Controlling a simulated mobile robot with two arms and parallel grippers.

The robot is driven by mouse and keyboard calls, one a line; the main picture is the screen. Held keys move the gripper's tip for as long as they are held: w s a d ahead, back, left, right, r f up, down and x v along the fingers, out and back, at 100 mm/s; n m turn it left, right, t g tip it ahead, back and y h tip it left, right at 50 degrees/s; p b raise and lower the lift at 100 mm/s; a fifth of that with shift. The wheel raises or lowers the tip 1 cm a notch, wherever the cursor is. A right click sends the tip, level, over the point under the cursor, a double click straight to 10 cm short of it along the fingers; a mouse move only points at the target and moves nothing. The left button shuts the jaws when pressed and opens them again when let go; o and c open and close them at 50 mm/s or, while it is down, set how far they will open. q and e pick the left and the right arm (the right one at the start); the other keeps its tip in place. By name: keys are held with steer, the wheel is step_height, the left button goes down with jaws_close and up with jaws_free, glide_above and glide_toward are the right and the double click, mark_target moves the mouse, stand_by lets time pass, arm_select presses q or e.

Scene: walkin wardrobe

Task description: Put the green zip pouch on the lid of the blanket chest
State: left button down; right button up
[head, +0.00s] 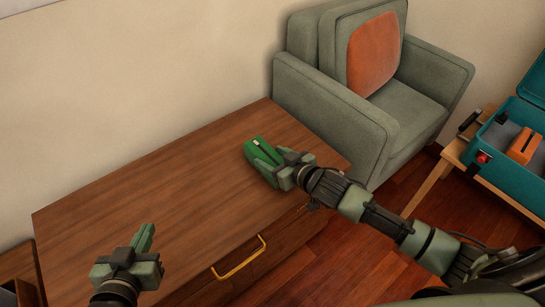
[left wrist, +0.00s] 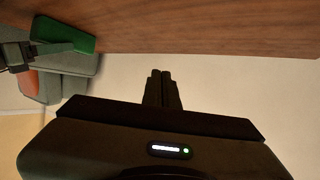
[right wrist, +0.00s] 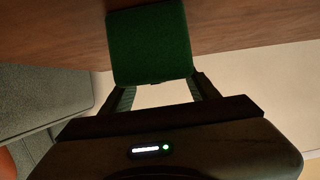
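The green zip pouch (head: 252,152) is at the far right part of a brown wooden top (head: 170,190) that has a drawer front below. I cannot tell if this furniture is the blanket chest. My right gripper (head: 266,162) is at the pouch with its fingers apart on either side of it. In the right wrist view the pouch (right wrist: 150,42) hides the fingertips, so a firm grip cannot be made out. The pouch also shows in the left wrist view (left wrist: 75,35). My left gripper (head: 144,239) is empty above the front left of the top, fingers together (left wrist: 161,88).
A grey-green armchair (head: 415,95) with an orange cushion (head: 373,53) stands behind right. A teal case (head: 510,165) sits on a light wooden stand (head: 452,150) at the right. A yellow handle (head: 240,262) juts from the drawer front. The middle of the top is clear.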

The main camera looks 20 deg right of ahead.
steer(key=o, duration=0.4)
steer(key=shift+c, duration=0.2)
steer(key=shift+r, duration=0.1)
steer(key=shift+s+r, duration=0.1)
steer(key=shift+s, duration=0.1)
arm_select(q)
steer(key=s+f+g, duration=0.1)
steer(key=s+a+f+g+p, duration=0.1)
steer(key=s+f, duration=0.1)
steer(key=s+a+f+g+y, duration=0.1)
steer(key=s+f+g, duration=0.1)
steer(key=shift+s+p, duration=0.1)
steer(key=shift+p, duration=0.3)
arm_select(e)
steer(key=v, duration=0.5)
steer(key=shift+w, duration=0.1)
arm_select(q)
steer(key=s+a+f+g+y+p, duration=0.1)
steer(key=s+a+f+g, duration=0.2)
steer(key=s, duration=0.6)
steer(key=shift+f+g, duration=0.25)
steer(key=shift+g, duration=0.65)
arm_select(e)
steer(key=s+f+m+g+h, duration=0.1)
steer(key=s+g, duration=0.3)
steer(key=s, duration=0.9)
steer(key=s+d+f+m+g+h, duration=0.1)
steer(key=s+f+g+h, duration=0.2)
steer(key=s, duration=1.1)
steer(key=shift+g, duration=1)
